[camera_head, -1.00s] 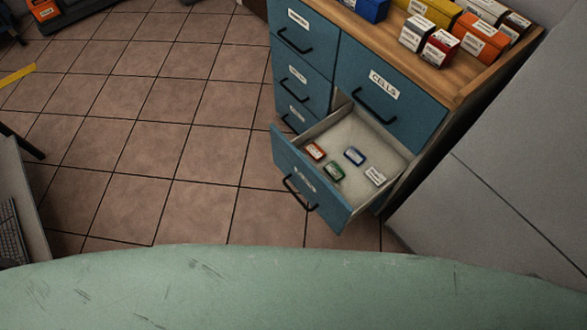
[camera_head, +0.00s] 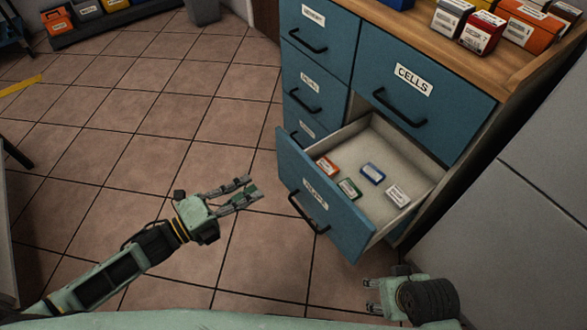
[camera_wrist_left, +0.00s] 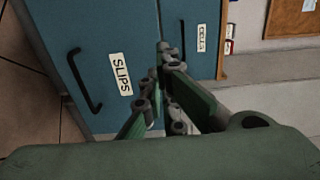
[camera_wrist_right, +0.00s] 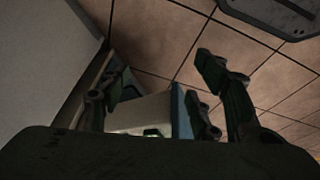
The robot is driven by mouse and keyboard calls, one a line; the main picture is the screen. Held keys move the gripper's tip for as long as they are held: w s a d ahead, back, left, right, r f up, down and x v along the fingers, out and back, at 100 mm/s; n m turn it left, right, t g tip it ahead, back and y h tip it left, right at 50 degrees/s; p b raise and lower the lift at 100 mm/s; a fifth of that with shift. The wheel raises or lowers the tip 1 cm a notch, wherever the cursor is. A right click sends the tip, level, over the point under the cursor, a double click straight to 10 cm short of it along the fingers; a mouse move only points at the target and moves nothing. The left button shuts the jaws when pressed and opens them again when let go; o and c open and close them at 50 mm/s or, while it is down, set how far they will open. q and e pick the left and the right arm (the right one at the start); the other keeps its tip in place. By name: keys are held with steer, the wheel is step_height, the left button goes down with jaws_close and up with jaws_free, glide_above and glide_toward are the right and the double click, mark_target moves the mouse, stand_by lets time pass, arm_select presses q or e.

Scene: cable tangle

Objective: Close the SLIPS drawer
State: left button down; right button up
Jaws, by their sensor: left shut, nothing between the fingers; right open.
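The SLIPS drawer (camera_head: 335,214) is pulled well out of the blue cabinet in the head view. Its front has a black handle (camera_head: 308,213) and holds small red, green, blue and white boxes behind it. In the left wrist view the SLIPS front (camera_wrist_left: 108,30) and its label (camera_wrist_left: 121,73) lie ahead of the fingers. My left gripper (camera_head: 253,192) is shut and empty, left of the drawer front and apart from it in the head view. My right gripper (camera_head: 370,295) is open and empty, below the drawer's near right corner. It also shows in the right wrist view (camera_wrist_right: 165,85).
The CELLS drawer (camera_head: 433,112) above is shut, as are the drawers on the left column (camera_head: 315,45). Several boxes (camera_head: 483,32) stand on the wooden top. A grey wall or panel (camera_head: 520,220) is to the right. Tiled floor (camera_head: 130,170) is clear at left.

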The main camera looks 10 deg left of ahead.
mark_target(303, 158)
arm_select(q)
steer(key=b+x, duration=0.1)
steer(key=x, duration=1.2)
steer(key=shift+w+d, duration=0.25)
steer(key=shift+d, duration=0.05)
arm_select(e)
steer(key=shift+w+v, duration=0.2)
steer(key=shift+v, duration=2.6)
steer(key=shift+d, duration=0.1)
